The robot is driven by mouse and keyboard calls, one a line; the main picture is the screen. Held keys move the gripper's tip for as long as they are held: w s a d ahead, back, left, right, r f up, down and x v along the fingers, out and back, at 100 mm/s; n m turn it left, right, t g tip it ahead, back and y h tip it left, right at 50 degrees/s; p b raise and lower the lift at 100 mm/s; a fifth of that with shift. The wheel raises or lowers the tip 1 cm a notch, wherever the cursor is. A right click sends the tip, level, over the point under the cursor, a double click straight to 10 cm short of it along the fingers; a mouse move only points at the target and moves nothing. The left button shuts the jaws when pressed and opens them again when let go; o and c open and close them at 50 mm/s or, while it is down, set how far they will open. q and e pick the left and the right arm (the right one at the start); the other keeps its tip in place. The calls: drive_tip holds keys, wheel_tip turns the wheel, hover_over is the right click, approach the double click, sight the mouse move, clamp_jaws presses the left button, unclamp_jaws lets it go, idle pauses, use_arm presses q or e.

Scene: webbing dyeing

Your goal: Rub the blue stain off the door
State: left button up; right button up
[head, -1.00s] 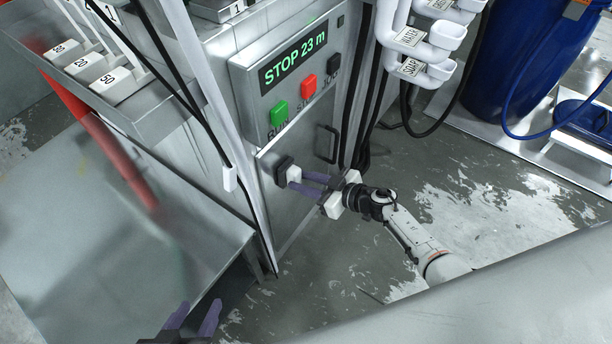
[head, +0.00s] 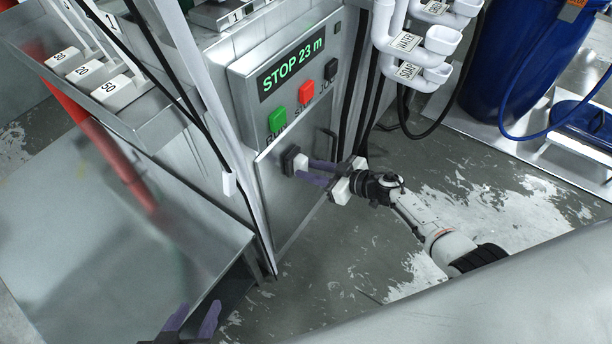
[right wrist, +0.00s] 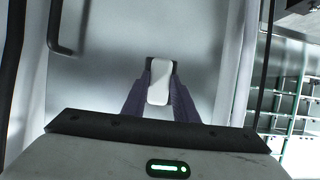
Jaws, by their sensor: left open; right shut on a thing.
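The grey metal door (head: 283,211) is on the front of the machine below the button panel. My right gripper (head: 308,171) is shut on a white block (head: 301,166) with a black pad (head: 289,158), held at the door's upper part. The pad appears to be against the door, but exact contact is hard to tell. The right wrist view shows the white block (right wrist: 159,82) between the purple fingers, before the door (right wrist: 105,75). No blue stain shows in either view; the pad and gripper hide part of the door. My left gripper (head: 196,322) is open and empty at the bottom edge.
A door handle (head: 328,146) stands out right of the pad. Above is the button panel (head: 290,85) with green, red and black buttons. A metal table (head: 120,240) is at left. Labelled white pipes (head: 410,50) and a blue barrel (head: 515,60) are at right.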

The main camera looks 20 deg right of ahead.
drive_tip(key=shift+w+d+b, duration=2.25)
drive_tip(key=shift+w+d, duration=0.35)
drive_tip(key=shift+d, duration=0.55)
drive_tip(key=s+a+p, duration=0.1)
drive_tip(key=a+p, duration=0.1)
drive_tip(key=s+a+p, duration=0.3)
drive_tip(key=a+p, duration=0.1)
drive_tip(key=shift+s+r, duration=0.25)
drive_tip(key=shift+s, duration=0.1)
drive_tip(key=shift+s+a+f, duration=0.1)
drive_tip(key=shift+s+a, duration=0.1)
drive_tip(key=shift+a, duration=0.1)
drive_tip(key=shift+s+a+f+p, duration=0.1)
drive_tip(key=shift+s+a+p, duration=1.05)
drive_tip(key=shift+s+a, duration=0.25)
